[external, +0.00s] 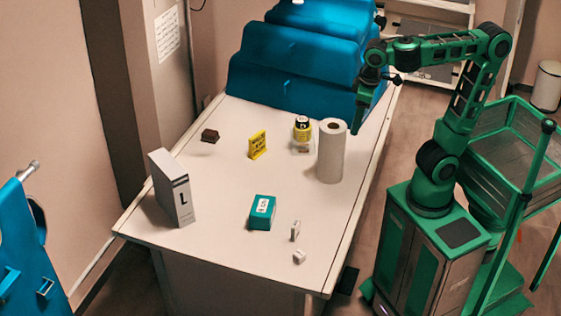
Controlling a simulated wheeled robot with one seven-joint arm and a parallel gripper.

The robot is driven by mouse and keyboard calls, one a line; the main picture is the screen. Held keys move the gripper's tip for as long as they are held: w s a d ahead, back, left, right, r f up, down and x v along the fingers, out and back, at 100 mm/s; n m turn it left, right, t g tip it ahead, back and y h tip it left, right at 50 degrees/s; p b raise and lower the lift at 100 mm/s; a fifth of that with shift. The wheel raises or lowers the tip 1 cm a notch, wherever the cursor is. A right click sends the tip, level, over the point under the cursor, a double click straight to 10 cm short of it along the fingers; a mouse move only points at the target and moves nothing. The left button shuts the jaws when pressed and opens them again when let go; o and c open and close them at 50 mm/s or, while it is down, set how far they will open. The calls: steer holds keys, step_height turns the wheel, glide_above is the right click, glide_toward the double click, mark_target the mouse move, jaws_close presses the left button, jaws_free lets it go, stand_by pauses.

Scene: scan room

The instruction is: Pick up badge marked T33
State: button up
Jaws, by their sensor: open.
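I cannot read T33 on anything in the external view. Two small white pieces lie near the table's front right: an upright one (295,231) and a lower one (299,257); their markings are too small to read, and I cannot tell whether either is the badge. My gripper (358,130) is open and points down, above the table's right edge behind the paper roll. It is well apart from both white pieces and holds nothing that I can see.
On the white table (215,235) stand a grey-white box marked L (174,188), a teal box (262,212), a yellow sign (258,145), a brown block (210,135), a yellow-black jar (302,128) and a tall paper roll (331,152). Blue cushions (295,75) fill the back.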

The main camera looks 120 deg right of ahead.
steer(key=w+a+f+m+t+h, duration=0.1)
steer(key=w+h, duration=0.1)
steer(key=w, duration=0.7)
step_height(320, 180, up, 2)
steer(key=t+h, duration=0.6)
steer(key=t, duration=0.1)
glide_above(299, 223)
steer(key=s+a, duration=0.4)
steer(key=a, duration=0.1)
steer(key=shift+m, duration=0.3)
steer(key=f, duration=1.9)
steer(key=shift+w+d+f, duration=0.2)
steer(key=shift+d, duration=0.2)
steer(key=x, duration=0.5)
steer(key=shift+w+d+f, duration=0.1)
steer(key=shift+w+d, duration=0.05)
steer(key=shift+w, duration=0.05)
steer(key=shift+w+a+x, duration=0.1)
steer(key=shift+w+x, duration=0.05)
steer(key=shift+x, duration=1.15)
steer(key=shift+w+a+x, duration=0.15)
steer(key=shift+w+x, duration=0.05)
steer(key=shift+x, duration=1.15)
steer(key=c, duration=1.1)
